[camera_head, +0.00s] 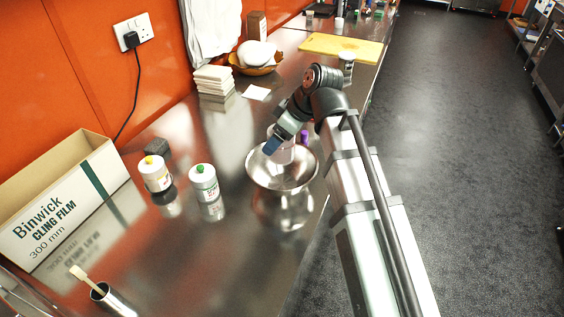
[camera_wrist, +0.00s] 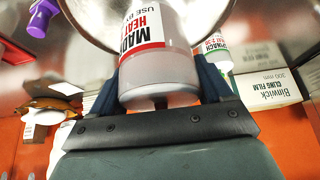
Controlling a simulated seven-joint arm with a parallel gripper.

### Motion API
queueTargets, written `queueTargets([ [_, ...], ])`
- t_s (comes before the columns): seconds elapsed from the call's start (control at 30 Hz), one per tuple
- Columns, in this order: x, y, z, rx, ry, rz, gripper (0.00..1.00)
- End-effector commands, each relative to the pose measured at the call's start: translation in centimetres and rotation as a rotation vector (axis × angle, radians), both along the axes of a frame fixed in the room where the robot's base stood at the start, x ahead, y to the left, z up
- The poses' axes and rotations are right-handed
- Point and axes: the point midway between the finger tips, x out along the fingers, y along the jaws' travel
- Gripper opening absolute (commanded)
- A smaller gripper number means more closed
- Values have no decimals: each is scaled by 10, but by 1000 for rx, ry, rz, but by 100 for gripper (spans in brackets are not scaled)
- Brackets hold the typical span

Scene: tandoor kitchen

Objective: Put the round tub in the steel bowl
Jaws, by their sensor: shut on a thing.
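The round tub (camera_wrist: 157,70) is a pale see-through cylinder with a white and red label. My gripper (camera_wrist: 158,78) is shut on it, a dark finger on each side. In the head view my gripper (camera_head: 275,147) is at the far side of the steel bowl (camera_head: 284,178), over its rim. The tub shows there only as a pale patch (camera_head: 285,155), partly hidden by my gripper. The bowl also shows in the wrist view (camera_wrist: 210,12), beyond the tub. I cannot tell whether the tub touches the bowl.
A green-capped bottle (camera_head: 204,184) and a yellow-capped bottle (camera_head: 155,174) stand left of the bowl. A cling film box (camera_head: 60,205) lies farther left. A purple object (camera_head: 304,137) is behind the bowl. The counter's right edge is close to the bowl. Bare steel lies in front.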

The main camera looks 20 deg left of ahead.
Motion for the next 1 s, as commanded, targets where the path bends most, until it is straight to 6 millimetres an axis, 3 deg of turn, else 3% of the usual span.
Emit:
queueTargets([
  [0.3,-1,-2,-6,0,0,113,37],
  [0.7,-2,-2,-58,-1,1,113,37],
  [1.0,-2,-2,-76,-1,1,111,37],
])
